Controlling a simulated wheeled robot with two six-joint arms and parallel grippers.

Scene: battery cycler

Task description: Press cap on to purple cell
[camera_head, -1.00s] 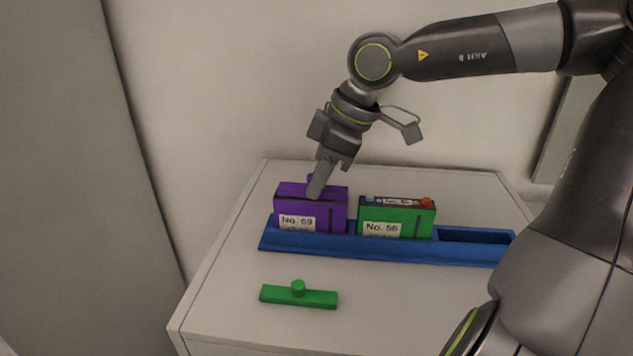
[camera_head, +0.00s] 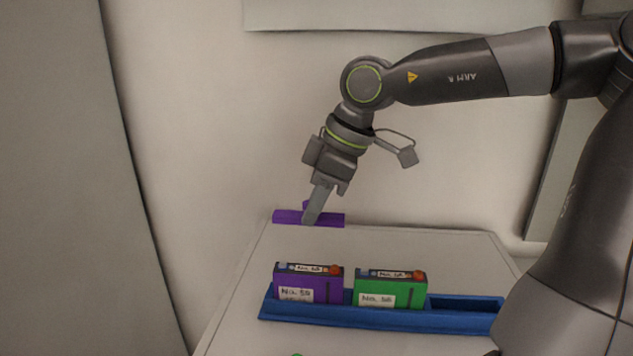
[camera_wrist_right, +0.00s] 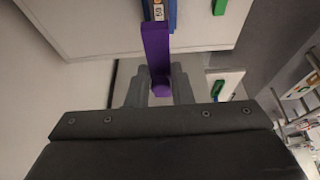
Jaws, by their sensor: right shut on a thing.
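The purple cell (camera_head: 308,289) stands upright in the left slot of the blue tray (camera_head: 380,320), its top uncovered with an orange terminal and a label showing. The purple cap (camera_head: 333,219) is in the air above and apart from the cell. My right gripper (camera_head: 312,211) is shut on the cap's knob. In the right wrist view the purple cap (camera_wrist_right: 156,48) extends from its round knob, which sits between the fingers (camera_wrist_right: 160,90). My left gripper is not in view.
A green cell (camera_head: 391,289) stands uncovered in the tray beside the purple one. The tray's right slot (camera_head: 465,301) looks empty. A green cap (camera_head: 297,354) barely shows at the bottom edge. The wall is behind the white table (camera_head: 400,246).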

